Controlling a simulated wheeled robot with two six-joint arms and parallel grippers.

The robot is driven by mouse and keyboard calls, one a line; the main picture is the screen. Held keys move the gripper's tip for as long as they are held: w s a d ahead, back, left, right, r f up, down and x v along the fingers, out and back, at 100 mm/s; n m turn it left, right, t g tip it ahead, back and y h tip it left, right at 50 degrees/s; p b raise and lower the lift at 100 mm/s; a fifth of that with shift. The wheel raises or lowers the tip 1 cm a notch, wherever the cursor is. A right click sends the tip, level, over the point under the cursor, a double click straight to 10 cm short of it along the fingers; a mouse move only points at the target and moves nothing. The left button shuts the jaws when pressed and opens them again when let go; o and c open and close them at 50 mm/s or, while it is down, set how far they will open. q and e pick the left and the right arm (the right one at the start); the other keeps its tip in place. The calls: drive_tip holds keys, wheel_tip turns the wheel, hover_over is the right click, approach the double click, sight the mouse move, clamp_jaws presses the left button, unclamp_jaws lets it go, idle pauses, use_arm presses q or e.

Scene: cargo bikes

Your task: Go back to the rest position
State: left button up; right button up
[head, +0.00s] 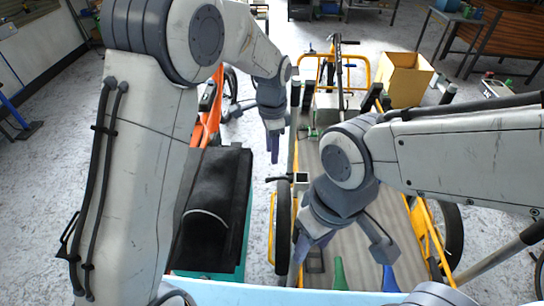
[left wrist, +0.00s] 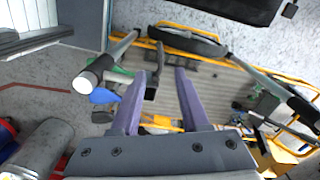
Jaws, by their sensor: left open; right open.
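My left gripper (head: 273,148) hangs with its fingers down between the black-topped teal box and the yellow cargo bike (head: 272,225). In the left wrist view its two purple fingers (left wrist: 166,70) are apart with nothing held between them. My right gripper (head: 345,250) points down over the front part of the cargo bike's grey deck (head: 335,190). Its fingers are spread wide and I see nothing gripped. A green handle (head: 339,273) and a blue handle (head: 390,279) show below and between its fingers. My right arm hides part of the deck.
The black-topped teal box (head: 236,225) stands left of the bike, partly behind my left arm. An orange bike frame (head: 209,105) is beyond it. An open cardboard box (head: 402,80) stands at the back right. A light blue edge (head: 250,292) lies in front.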

idle(0.4)
use_arm(q)
drive_tip(key=s+d+r+n, duration=0.1)
drive_tip(key=s+r+n, duration=0.15)
drive_tip(key=s, duration=0.55)
drive_tip(key=s+d+r+n, duration=0.15)
drive_tip(key=s+r, duration=0.25)
drive_tip(key=s, duration=0.4)
drive_tip(key=s+a+n+h, duration=0.1)
drive_tip(key=s+a+n, duration=0.1)
drive_tip(key=s, duration=1)
drive_tip(key=shift+s+a+n, duration=0.3)
drive_tip(key=shift+a+n, duration=0.1)
drive_tip(key=shift+a, duration=0.1)
drive_tip(key=shift+f, duration=0.1)
